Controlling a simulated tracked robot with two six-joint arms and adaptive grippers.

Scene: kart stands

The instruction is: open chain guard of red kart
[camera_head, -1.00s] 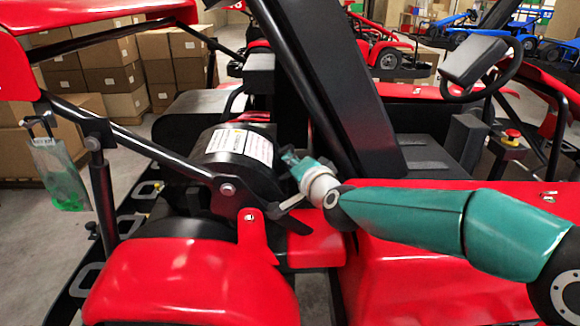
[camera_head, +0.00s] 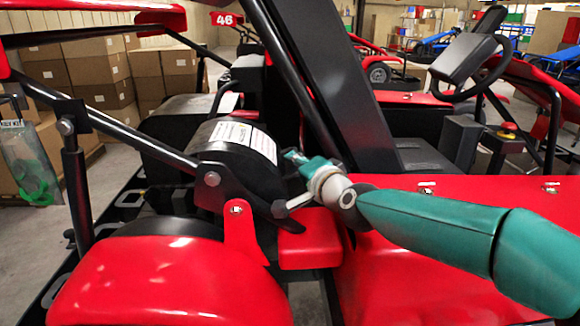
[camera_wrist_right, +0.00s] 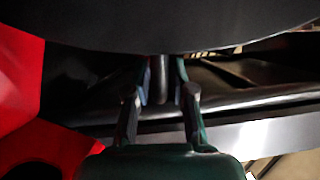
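The red kart's chain guard (camera_head: 262,172) is a rounded black cover with a white label on top, left of centre in the head view. It appears closed. My right gripper (camera_head: 294,158) is at the guard's right side; the head view does not show clearly whether they touch. In the right wrist view its two fingers (camera_wrist_right: 161,80) are apart, with a thin dark upright piece between them. The guard's dark curved underside (camera_wrist_right: 160,25) seems to fill the top of that view. My left gripper is not in view.
A black diagonal bar (camera_head: 130,132) runs left of the guard, and a thick black slanted panel (camera_head: 335,100) rises behind my right gripper. Red bodywork (camera_head: 170,285) lies below and to the right. Cardboard boxes (camera_head: 85,75) are stacked behind.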

